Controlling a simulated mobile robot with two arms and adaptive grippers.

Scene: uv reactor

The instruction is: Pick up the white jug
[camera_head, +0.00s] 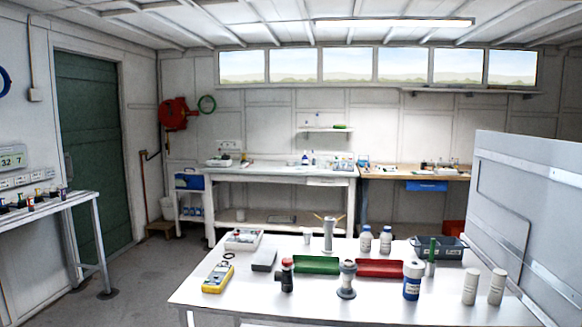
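I cannot make out a thing that is clearly a white jug. Two white bottles with blue caps, a left one (366,239) and a right one (386,240), stand at the table's back. A white container with a blue label (412,281) stands upright at the front right. Two pale cylinders (470,287) (497,287) stand right of it. Neither of my grippers is in view.
A yellow meter (218,278), green tray (316,264), red tray (380,268), grey valve-like part (347,280) and dark bin (438,248) crowd the table. A grey panel (530,210) rises at its right. Floor (150,285) is clear to the left.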

